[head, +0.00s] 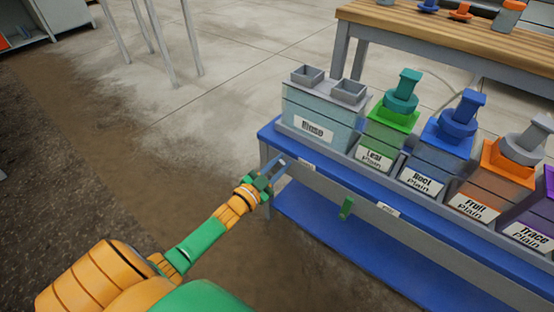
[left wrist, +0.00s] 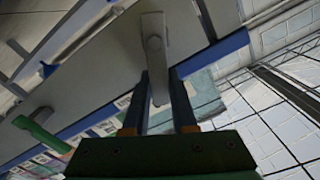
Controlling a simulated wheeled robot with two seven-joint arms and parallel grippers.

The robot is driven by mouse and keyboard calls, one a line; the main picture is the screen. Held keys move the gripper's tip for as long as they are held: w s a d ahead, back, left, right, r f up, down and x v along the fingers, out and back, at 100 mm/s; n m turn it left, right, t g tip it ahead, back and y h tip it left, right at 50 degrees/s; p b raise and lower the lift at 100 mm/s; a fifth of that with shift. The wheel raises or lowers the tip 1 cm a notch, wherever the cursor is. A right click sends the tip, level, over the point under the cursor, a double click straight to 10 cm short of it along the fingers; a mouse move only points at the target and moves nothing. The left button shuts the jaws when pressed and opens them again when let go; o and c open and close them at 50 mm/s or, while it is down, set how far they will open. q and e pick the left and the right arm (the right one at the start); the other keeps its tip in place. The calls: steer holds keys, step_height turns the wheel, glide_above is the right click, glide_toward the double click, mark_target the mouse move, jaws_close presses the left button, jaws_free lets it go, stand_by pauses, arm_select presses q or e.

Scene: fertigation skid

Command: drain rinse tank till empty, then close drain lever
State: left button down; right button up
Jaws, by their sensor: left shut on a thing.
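The rinse tank (head: 318,122) is a pale blue-grey box with a white label and two open square tops. It stands at the left end of the blue bench; I cannot tell its liquid level. My left gripper (head: 278,169) is at the bench's front left, below the tank. In the left wrist view, its two fingers (left wrist: 159,85) are shut around a grey lever (left wrist: 154,34) on the bench's front panel. The lever is mostly hidden in the head view. A green lever (head: 346,208) sits farther right and also shows in the wrist view (left wrist: 42,136). My right gripper is out of view.
Several labelled tanks with coloured tops continue to the right, including a green one (head: 385,137) and a blue one (head: 437,160). A blue lower shelf (head: 345,243) lies under the bench. A wooden table (head: 445,32) stands behind.

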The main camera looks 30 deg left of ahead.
mark_target(295, 171)
arm_select(q)
steer(key=m, duration=0.2)
steer(key=d+f+m+b, duration=0.1)
steer(key=m, duration=0.2)
steer(key=d+f+m, duration=0.1)
steer(key=m, duration=0.1)
steer(key=shift+s+f, duration=0.1)
steer(key=shift+f, duration=0.15)
steer(key=m, duration=0.1)
steer(key=m+b, duration=0.1)
steer(key=f+m+b, duration=0.1)
steer(key=shift+d+f+m, duration=0.1)
steer(key=shift+d+m, duration=0.15)
steer(key=shift+m, duration=0.05)
steer(key=shift+f+m+b, duration=0.35)
steer(key=shift+m+b, duration=0.15)
steer(key=shift+m, duration=0.6)
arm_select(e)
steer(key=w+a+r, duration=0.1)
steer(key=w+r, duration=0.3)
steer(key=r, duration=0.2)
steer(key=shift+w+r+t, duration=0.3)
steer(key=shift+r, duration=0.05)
arm_select(q)
steer(key=c, duration=0.7)
jaws_free()
steer(key=shift+s, duration=0.1)
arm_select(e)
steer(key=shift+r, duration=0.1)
